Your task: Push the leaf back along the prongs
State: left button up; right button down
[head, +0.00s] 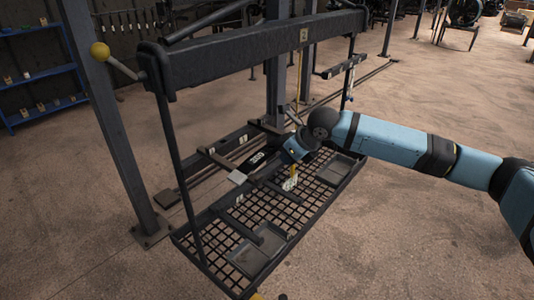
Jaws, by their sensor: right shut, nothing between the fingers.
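My right gripper (238,176) reaches in from the right, low over the dark grid platform (322,208) under the heavy beam. It is shut, with nothing between its fingers. Its tip is close to the long dark bars (203,219) along the platform's back edge; I cannot tell whether it touches them. I cannot single out the leaf or the prongs with certainty among these dark bars, and my gripper and wrist cover part of them. My left gripper does not show.
The thick beam (260,48) crosses above, with a yellow-knobbed lever (100,50) at its left end. Side rods (176,170) and a grey post (105,125) stand close by. Shallow trays (257,250) sit in the platform. A blue shelf (45,77) stands at left.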

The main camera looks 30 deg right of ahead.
aim_at(273, 149)
jog(key=shift+w, duration=0.1)
jog(key=shift+w+a+r+p, duration=0.1)
jog(key=shift+w+a+p, duration=0.25)
jog(key=shift+w, duration=0.4)
jog(key=shift+w+a+f+p, duration=0.1)
jog(key=shift+w+a+p, duration=0.25)
jog(key=shift+w, duration=0.45)
jog(key=shift+w+a+r+p, duration=0.1)
jog(key=shift+w+a+p, duration=0.25)
jog(key=shift+w, duration=0.4)
jog(key=shift+w+a+p, duration=0.2)
jog(key=shift+w, duration=0.35)
jog(key=shift+w+a+p, duration=0.2)
jog(key=shift+w, duration=0.35)
jog(key=p, duration=0.2)
jog(key=shift+s+d+p, duration=0.1)
jog(key=shift+s+p, duration=0.05)
jog(key=shift+p, duration=0.2)
jog(key=shift+s+d, duration=0.1)
jog(key=shift+s, duration=0.15)
jog(key=shift+s+d, duration=0.25)
jog(key=shift+s, duration=0.4)
